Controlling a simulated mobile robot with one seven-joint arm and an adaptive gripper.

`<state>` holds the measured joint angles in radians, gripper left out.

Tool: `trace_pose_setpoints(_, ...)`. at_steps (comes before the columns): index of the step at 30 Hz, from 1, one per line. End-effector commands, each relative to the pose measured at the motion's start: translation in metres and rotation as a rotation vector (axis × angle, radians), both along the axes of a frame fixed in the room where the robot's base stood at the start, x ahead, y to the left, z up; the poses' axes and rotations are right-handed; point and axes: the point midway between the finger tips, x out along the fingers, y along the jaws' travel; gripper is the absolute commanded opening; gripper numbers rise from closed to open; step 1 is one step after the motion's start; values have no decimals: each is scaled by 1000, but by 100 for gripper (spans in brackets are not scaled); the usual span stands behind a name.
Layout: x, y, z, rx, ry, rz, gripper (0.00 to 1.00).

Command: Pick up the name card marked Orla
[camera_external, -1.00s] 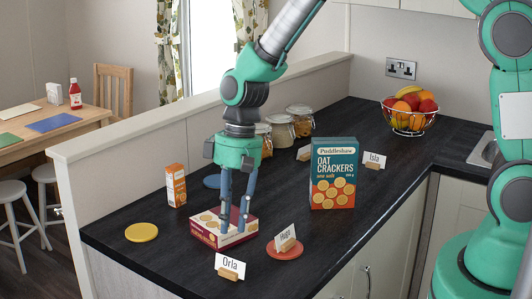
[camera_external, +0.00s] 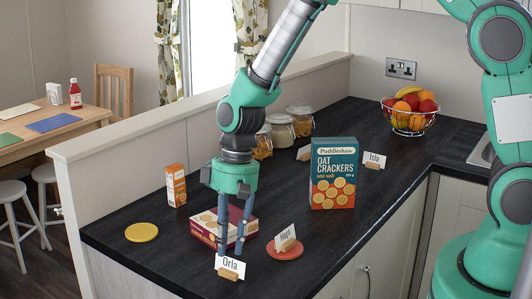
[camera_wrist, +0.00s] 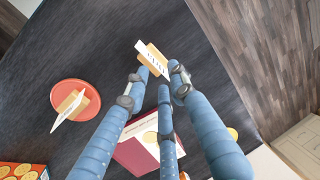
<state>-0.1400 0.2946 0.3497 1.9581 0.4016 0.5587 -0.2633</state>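The name card marked Orla (camera_external: 230,264) stands upright in a small wooden holder (camera_external: 229,275) near the front edge of the dark worktop. It also shows in the wrist view (camera_wrist: 155,60), just beyond my fingertips. My gripper (camera_external: 231,251) points down with its blue fingers apart, low over the card's top edge. In the wrist view, my gripper (camera_wrist: 157,74) has nothing between its fingers that I can make out. Whether a fingertip touches the card cannot be told.
A red and white box (camera_external: 205,222) lies right behind the fingers. A red coaster (camera_external: 273,251) with another name card (camera_external: 284,238) is to the right. A yellow coaster (camera_external: 141,232), an orange carton (camera_external: 176,184) and an Oat Crackers box (camera_external: 333,172) stand clear of the gripper.

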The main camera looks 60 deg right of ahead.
Motion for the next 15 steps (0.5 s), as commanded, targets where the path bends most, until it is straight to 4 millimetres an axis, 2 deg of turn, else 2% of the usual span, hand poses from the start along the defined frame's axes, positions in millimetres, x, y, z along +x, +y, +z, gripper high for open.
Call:
trace_pose_setpoints(6,0,5,-24,0,1,-2,24)
trace_pose_setpoints(15,0,7,-31,0,0,0,24)
